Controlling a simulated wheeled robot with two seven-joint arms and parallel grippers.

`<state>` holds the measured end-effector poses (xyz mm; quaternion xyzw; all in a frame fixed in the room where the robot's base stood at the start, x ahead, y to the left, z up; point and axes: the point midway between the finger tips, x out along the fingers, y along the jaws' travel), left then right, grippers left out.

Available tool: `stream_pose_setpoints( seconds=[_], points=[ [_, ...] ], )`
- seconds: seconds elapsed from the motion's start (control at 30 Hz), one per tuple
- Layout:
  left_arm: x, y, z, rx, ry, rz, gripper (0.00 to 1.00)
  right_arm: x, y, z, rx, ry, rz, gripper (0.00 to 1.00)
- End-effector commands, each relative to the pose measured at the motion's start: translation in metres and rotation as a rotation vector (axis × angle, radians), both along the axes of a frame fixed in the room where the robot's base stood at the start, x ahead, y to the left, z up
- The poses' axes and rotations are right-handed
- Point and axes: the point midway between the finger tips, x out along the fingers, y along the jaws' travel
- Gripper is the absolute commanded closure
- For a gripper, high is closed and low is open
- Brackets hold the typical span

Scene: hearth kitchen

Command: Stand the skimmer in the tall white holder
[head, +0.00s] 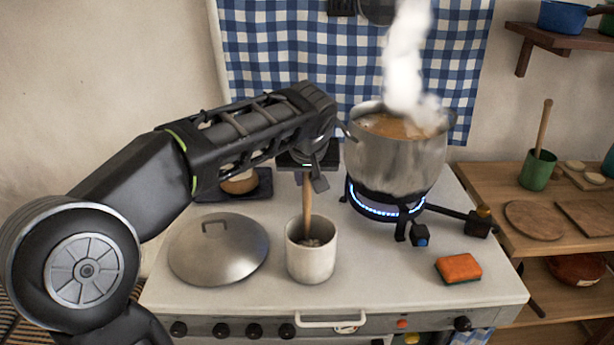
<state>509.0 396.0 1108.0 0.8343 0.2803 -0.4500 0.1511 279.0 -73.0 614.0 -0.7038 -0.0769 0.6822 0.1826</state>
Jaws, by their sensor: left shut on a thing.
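The tall white holder (311,264) stands upright on the white stove top, near its front middle. The skimmer (307,208) shows as a wooden handle, nearly upright, running down into the holder's mouth. Its lower end is inside the holder and mostly hidden; I cannot tell whether it touches the bottom. My left gripper (307,179) is shut on the upper part of the handle, above the holder's rim. The fingers are partly hidden by my wrist. My right gripper is not in view.
A steaming pot (394,160) stands on a lit burner (385,209) behind and right of the holder. A metal lid (218,252) lies left of the holder. An orange sponge (459,268) lies at the right. A dark tray (262,185) sits behind.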

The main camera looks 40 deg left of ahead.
Motion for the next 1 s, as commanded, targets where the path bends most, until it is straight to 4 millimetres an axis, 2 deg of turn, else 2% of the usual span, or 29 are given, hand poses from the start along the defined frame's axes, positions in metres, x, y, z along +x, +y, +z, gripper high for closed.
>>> stream_pose_setpoints(
  seconds=[0.3, 0.33, 0.63, 1.0],
  points=[
    [0.0001, -0.0001, -0.0006, 0.001, -0.001, 0.0, 1.0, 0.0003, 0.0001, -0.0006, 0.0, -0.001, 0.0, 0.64],
    [0.0001, -0.0001, -0.0006, 0.001, -0.001, 0.0, 0.82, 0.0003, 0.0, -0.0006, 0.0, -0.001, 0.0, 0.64],
    [0.0001, -0.0001, -0.0007, 0.0, 0.0, 0.0, 0.57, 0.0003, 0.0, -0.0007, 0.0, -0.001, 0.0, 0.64],
    [-0.002, -0.0019, 0.0036, 0.0, -0.001, -0.001, 0.57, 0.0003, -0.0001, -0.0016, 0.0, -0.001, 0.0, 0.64]
  ],
)
